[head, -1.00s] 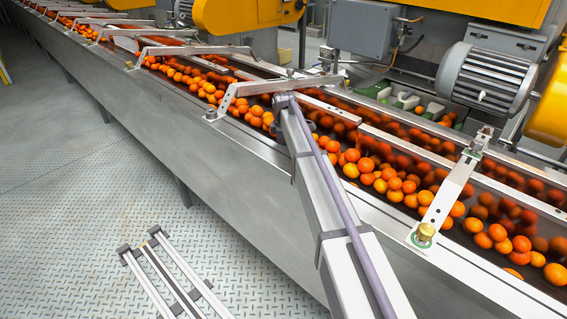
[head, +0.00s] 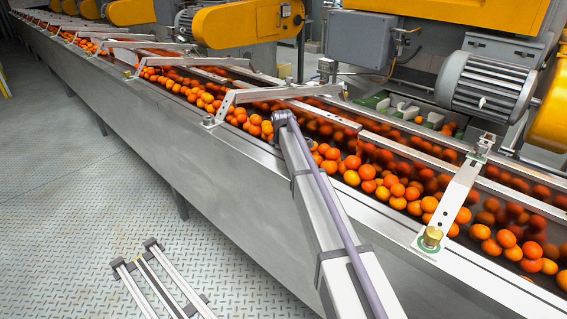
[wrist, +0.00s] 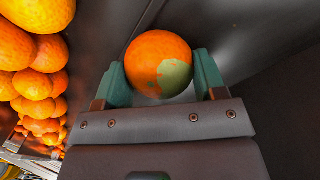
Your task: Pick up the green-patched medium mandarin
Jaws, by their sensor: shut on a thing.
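The green-patched mandarin (wrist: 150,62) is orange with a grey-green patch on its lower right side, in the wrist view. My gripper (wrist: 160,78) has its two green fingers shut on it, one on each side. Behind the fruit is a dark smooth surface; I cannot tell whether the fruit touches it. In the head view my arm reaches over the conveyor's near side wall, and the gripper and the held mandarin are hidden behind the arm's end.
Many other mandarins (head: 395,188) lie along the conveyor, and a pile (wrist: 38,50) is close at the left in the wrist view. Metal crossbars (head: 452,205) span the belt on both sides of my arm. The near side wall (head: 150,130) runs along the front.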

